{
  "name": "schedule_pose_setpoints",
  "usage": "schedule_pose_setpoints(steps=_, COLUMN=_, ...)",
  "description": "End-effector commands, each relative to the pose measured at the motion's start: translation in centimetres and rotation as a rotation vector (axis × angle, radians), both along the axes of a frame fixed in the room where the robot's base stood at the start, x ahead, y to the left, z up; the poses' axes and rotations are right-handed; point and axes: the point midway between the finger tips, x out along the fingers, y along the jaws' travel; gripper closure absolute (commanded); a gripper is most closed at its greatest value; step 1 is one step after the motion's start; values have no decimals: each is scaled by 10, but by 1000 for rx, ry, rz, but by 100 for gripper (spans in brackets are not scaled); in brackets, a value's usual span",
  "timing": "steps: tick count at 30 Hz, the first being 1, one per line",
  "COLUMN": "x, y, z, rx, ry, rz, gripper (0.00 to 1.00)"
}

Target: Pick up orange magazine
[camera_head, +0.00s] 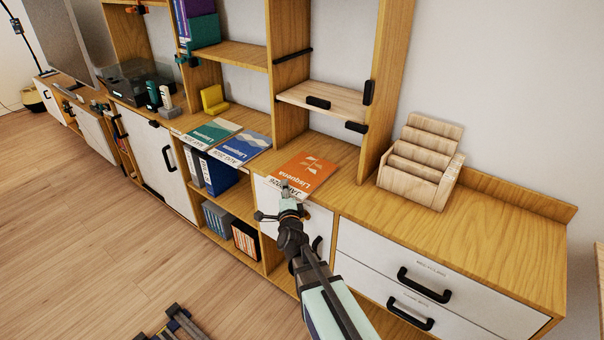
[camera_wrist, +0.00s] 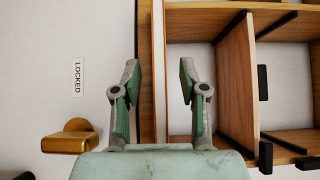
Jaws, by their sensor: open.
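The orange magazine (camera_head: 306,171) lies flat on the wooden counter in the head view, with its lower left corner at the front edge. It has a pale design and white lettering. My gripper (camera_head: 286,190) is at that near corner, partly covering it; I cannot tell whether it touches. In the wrist view my gripper (camera_wrist: 158,82) is open, its two green-and-grey fingers apart. Between them a thin pale and orange-brown strip runs upright along the wooden counter edge; it may be the magazine's edge.
A green magazine (camera_head: 212,133) and a blue magazine (camera_head: 240,148) lie to the left on the counter. A wooden tiered rack (camera_head: 420,165) stands to the right. The wrist view shows a brass latch (camera_wrist: 68,142) and a LOCKED label (camera_wrist: 78,78) on a white front.

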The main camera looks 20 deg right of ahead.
Motion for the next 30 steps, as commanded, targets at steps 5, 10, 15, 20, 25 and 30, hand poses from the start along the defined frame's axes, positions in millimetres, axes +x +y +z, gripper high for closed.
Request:
schedule_pose_setpoints(steps=5, x=10, y=-1, z=0, rx=0, ry=0, rz=0, gripper=57)
schedule_pose_setpoints(steps=10, x=9, y=-1, z=0, rx=0, ry=0, rz=1, gripper=64)
schedule_pose_setpoints(steps=15, x=9, y=-1, z=0, rx=0, ry=0, rz=1, gripper=100)
schedule_pose_setpoints(steps=20, x=9, y=-1, z=1, rx=-1, ry=-2, rz=0, gripper=100)
schedule_pose_setpoints(steps=25, x=9, y=-1, z=2, rx=-1, ry=-2, rz=0, gripper=100)
schedule_pose_setpoints(steps=30, x=9, y=-1, z=17, rx=0, ry=-4, rz=-1, gripper=100)
